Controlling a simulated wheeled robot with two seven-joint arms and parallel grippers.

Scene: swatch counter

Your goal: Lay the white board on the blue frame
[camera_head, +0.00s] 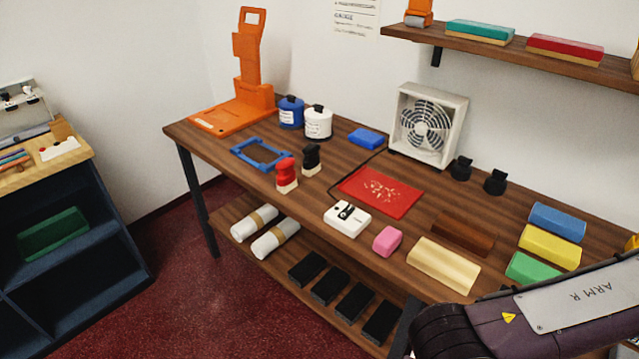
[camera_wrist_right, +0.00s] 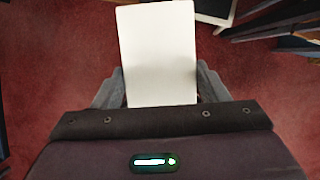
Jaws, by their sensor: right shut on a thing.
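The white board (camera_wrist_right: 158,50) is a flat pale rectangle, held in my right gripper (camera_wrist_right: 160,92) in the right wrist view. The gripper is shut on the board's near end, and the board sticks out away from it over the red floor. In the head view the blue frame (camera_head: 236,153) lies flat on the left part of the wooden table, empty inside. My right arm enters at the lower right of the head view; its gripper and the board are out of sight there. My left gripper is in neither view.
Near the blue frame on the table (camera_head: 330,165) stand a red stamp (camera_head: 286,172), a black stamp (camera_head: 311,158), an orange stand (camera_head: 245,95), and blue (camera_head: 291,112) and white (camera_head: 317,122) jars. A red mat (camera_head: 381,193) and a fan (camera_head: 428,122) stand further right.

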